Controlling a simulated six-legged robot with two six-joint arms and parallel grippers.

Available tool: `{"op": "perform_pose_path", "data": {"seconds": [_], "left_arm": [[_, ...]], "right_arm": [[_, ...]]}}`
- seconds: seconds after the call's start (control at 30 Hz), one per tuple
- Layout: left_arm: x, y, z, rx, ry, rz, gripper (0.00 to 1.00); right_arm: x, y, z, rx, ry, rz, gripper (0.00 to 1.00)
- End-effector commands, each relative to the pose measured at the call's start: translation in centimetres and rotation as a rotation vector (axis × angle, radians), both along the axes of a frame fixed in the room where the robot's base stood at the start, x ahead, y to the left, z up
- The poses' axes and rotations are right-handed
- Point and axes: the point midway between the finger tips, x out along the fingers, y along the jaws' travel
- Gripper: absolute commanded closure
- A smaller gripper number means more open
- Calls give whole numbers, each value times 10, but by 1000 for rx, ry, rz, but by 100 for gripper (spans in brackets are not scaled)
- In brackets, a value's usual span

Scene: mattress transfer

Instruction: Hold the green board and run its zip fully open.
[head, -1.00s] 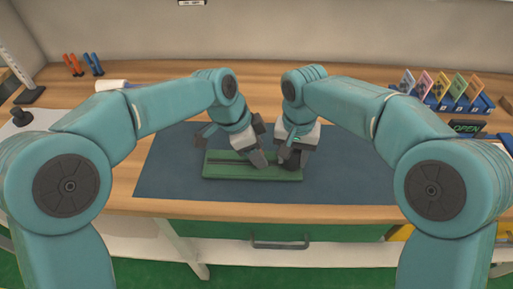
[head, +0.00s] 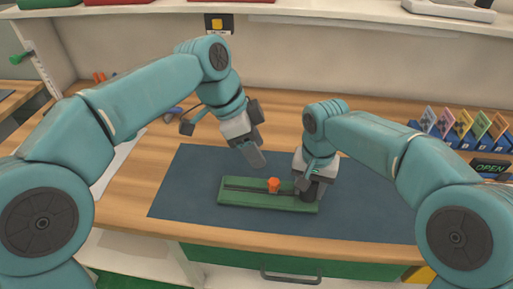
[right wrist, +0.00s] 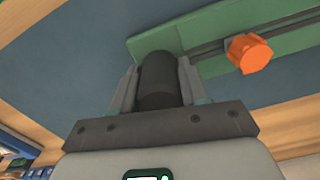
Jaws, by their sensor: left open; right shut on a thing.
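The green board (head: 255,203) lies flat on the blue mat, with a dark zip track (head: 242,187) along its length. The orange zip pull (head: 273,185) stands on the track near the board's middle; it also shows in the right wrist view (right wrist: 249,54). My right gripper (head: 308,190) is down at the board's right end. In the right wrist view its fingers are shut on a dark round post (right wrist: 157,78) at that end. My left gripper (head: 253,160) is open and empty, raised behind the board, up and left of the pull. It touches nothing.
The blue mat (head: 185,190) has bare room around the board on the wooden table (head: 120,212). A rack of coloured cards (head: 462,128) and an OPEN sign (head: 490,168) stand at the right. A shelf (head: 340,22) runs along the back wall.

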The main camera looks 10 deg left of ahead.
Motion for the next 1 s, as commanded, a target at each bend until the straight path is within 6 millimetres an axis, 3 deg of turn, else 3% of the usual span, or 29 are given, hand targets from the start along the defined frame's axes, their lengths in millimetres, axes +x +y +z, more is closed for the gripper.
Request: {"op": "perform_pose_path", "data": {"seconds": [0.1,0.13,0.2,0.23,0.57,0.67,1.0], "left_arm": [[0,0,0,0,0,0,47],[0,0,0,0,0,0,47],[0,0,0,0,0,0,47],[0,0,0,0,0,0,47],[0,0,-1,0,0,0,47],[0,0,0,0,0,0,47],[0,0,-1,0,0,0,47]], "right_arm": [[0,0,1,1,-1,0,100],[0,0,1,1,-1,0,53],[0,0,1,1,-1,0,30],[0,0,1,1,-1,0,26],[0,0,4,1,-2,0,26],[1,0,17,1,-4,-1,26],[0,1,93,2,-5,-1,26]]}}
